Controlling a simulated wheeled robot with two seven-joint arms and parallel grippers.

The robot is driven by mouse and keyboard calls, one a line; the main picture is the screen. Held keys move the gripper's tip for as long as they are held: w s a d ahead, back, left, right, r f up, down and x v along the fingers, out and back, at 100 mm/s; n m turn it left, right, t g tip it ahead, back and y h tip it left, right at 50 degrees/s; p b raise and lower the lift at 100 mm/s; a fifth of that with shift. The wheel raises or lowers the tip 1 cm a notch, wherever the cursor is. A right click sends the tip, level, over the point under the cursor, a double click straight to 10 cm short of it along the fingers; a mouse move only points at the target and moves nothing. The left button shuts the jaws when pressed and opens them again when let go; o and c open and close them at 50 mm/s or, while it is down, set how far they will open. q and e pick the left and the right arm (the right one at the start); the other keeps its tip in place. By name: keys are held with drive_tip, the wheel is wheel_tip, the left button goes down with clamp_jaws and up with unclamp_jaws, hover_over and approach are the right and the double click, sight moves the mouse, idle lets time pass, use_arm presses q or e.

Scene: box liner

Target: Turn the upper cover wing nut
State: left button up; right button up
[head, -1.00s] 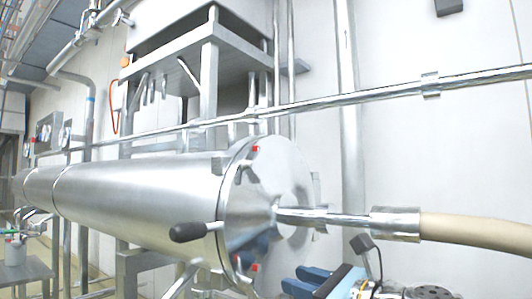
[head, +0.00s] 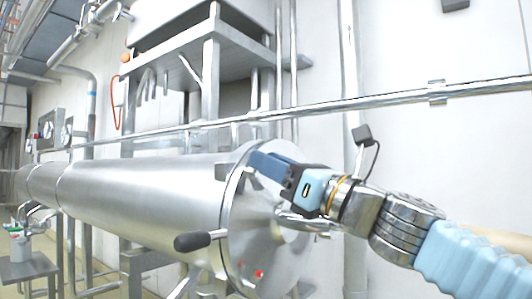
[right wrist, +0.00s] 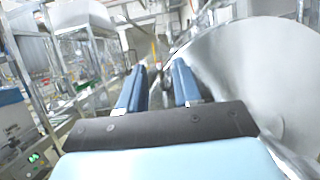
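The round steel cover (head: 262,240) closes the end of a long horizontal steel cylinder (head: 135,195). My right gripper (head: 262,164) is at the cover's upper rim, its blue fingers pointing left across it. In the right wrist view the two fingers (right wrist: 157,90) stand apart, with the pale curved cover (right wrist: 255,85) to their right. I cannot make out the upper wing nut; the gripper hides that part of the rim in the head view. A red-marked fastener (head: 259,273) shows low on the cover. My left gripper is not in view.
A lever with a black grip (head: 193,241) sticks out left of the cover's rim. A horizontal pipe (head: 350,108) runs behind and above the cylinder. A steel frame (head: 210,80) stands behind it. A small table (head: 28,268) is at the lower left.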

drive_tip(key=shift+x, duration=0.75)
clamp_jaws()
